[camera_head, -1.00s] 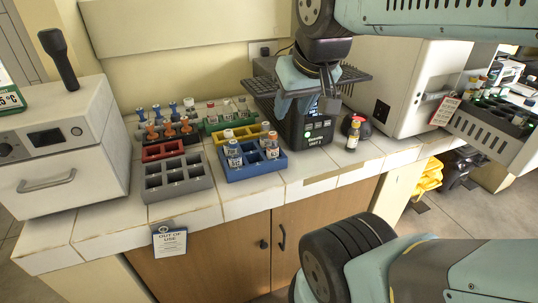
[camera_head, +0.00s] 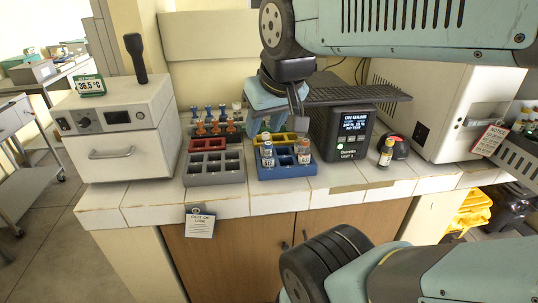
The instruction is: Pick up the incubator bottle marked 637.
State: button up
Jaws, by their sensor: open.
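Several small bottles are in view, but their markings are too small to read, so I cannot tell which is 637. Two clear bottles with white labels, one at left (camera_head: 267,155) and one at right (camera_head: 304,152), stand upright in the blue rack (camera_head: 285,173). A bottle with a yellow label (camera_head: 386,153) stands alone on the bench, right of the black unit. More bottles (camera_head: 523,118) stand at the far right edge. My gripper (camera_head: 282,122) is open and points down in front of the black unit's left side, above the racks in the picture. It hides part of what is behind.
A white incubator (camera_head: 120,125) reading 36.5 °C stands at left. Grey (camera_head: 214,178) and red (camera_head: 208,143) racks sit beside the blue one. The black unit (camera_head: 350,130) has a wide perforated top. An "OUT OF USE" tag (camera_head: 200,223) hangs at the bench front.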

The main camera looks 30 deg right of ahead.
aim_at(304, 153)
jog(key=z, duration=0.55)
jog(key=i, duration=0.1)
jog(key=u, duration=2.1)
jog(key=k, duration=2.35)
jog(key=z, duration=1.05)
jog(key=i, duration=1)
